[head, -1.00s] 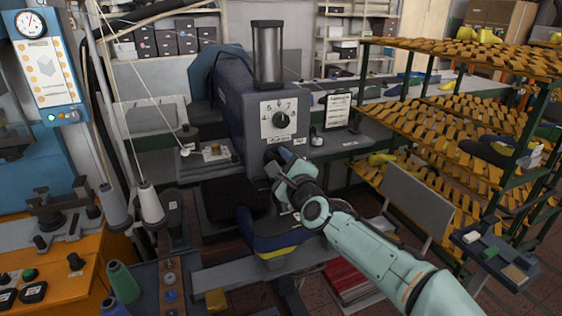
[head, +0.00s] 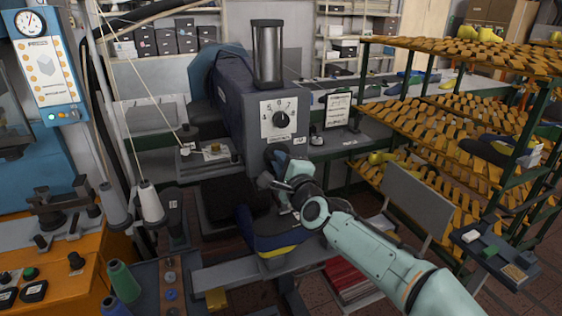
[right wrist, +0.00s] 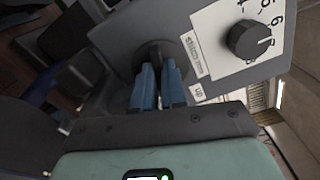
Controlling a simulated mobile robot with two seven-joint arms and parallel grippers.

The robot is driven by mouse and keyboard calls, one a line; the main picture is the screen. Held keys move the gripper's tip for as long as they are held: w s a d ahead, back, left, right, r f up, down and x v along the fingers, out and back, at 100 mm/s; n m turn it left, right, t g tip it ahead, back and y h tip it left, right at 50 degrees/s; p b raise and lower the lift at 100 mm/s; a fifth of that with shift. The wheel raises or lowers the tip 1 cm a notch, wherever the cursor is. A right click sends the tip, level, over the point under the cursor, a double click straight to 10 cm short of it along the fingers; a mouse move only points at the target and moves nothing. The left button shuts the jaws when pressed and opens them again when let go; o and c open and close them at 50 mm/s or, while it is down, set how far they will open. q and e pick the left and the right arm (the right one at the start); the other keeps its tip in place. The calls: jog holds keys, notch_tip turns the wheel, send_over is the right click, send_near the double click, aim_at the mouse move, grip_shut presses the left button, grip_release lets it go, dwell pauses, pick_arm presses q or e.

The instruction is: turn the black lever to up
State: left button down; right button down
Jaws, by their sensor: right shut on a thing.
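The black lever (right wrist: 151,56) sits on the front of the grey machine (head: 245,110), below its dial plate. In the right wrist view its dark end shows between the two blue fingertips of my right gripper (right wrist: 158,85), which is shut on it. In the head view my right gripper (head: 277,164) reaches to the machine front from the lower right and hides most of the lever. A small white label (right wrist: 198,91) is beside the fingers in the wrist view. My left gripper is not in view.
A black dial knob (head: 281,119) on a white numbered plate is just above the gripper. A rack of shoe lasts (head: 440,125) stands at the right. Thread cones (head: 150,203) and an orange bench (head: 75,245) are at the left.

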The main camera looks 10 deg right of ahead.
jog(key=n, duration=0.5)
jog(key=shift+n, duration=0.4)
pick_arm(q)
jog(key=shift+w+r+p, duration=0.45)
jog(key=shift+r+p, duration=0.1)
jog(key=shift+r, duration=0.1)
pick_arm(e)
jog(key=n, duration=0.4)
jog(key=shift+f+n, duration=0.15)
jog(key=shift+n, duration=0.15)
